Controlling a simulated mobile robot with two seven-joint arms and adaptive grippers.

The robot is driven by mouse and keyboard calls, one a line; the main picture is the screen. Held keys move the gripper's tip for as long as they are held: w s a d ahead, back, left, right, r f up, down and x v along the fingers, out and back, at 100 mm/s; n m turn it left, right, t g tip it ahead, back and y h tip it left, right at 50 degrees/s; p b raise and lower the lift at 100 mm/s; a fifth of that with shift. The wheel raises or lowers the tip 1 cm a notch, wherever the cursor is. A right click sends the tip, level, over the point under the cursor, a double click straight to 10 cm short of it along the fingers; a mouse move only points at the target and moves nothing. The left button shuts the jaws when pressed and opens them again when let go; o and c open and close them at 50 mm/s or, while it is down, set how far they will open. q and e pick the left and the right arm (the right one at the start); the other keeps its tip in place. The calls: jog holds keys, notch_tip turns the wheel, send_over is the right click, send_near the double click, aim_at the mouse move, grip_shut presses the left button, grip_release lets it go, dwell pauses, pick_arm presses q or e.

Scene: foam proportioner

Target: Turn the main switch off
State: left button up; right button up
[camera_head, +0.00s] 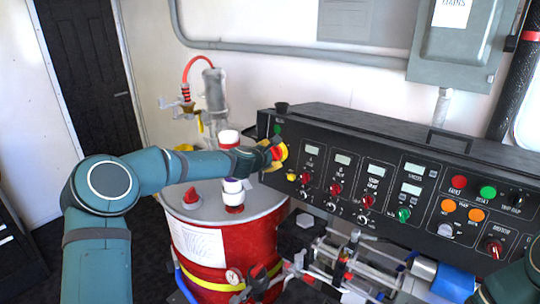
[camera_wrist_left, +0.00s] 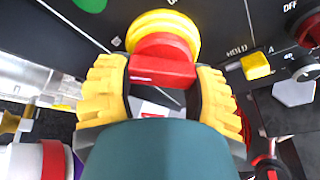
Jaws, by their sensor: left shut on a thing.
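The main switch is a red handle on a round yellow base (camera_head: 282,151) at the left end of the black control panel (camera_head: 340,125). My left gripper (camera_head: 271,153) is at the switch, its arm reaching in from the left. In the left wrist view the red handle (camera_wrist_left: 163,66) sits between the yellow finger pads of the left gripper (camera_wrist_left: 160,90), which is shut on it. The yellow base (camera_wrist_left: 163,22) shows behind the handle. The gripper's palm hides the lower part of the view. My right gripper is not in view.
A red drum (camera_head: 225,245) with caps stands below my left forearm. Displays, knobs and red and green buttons (camera_head: 458,182) fill the panel to the right. Pipes and valves (camera_head: 350,260) lie below it. A yellow button (camera_wrist_left: 255,66) is close to the right finger.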

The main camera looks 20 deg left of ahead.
pick_arm(q)
jog(key=shift+f, duration=0.1)
dwell(0.3)
jog(key=o, duration=1.2)
jog(key=v, duration=1.2)
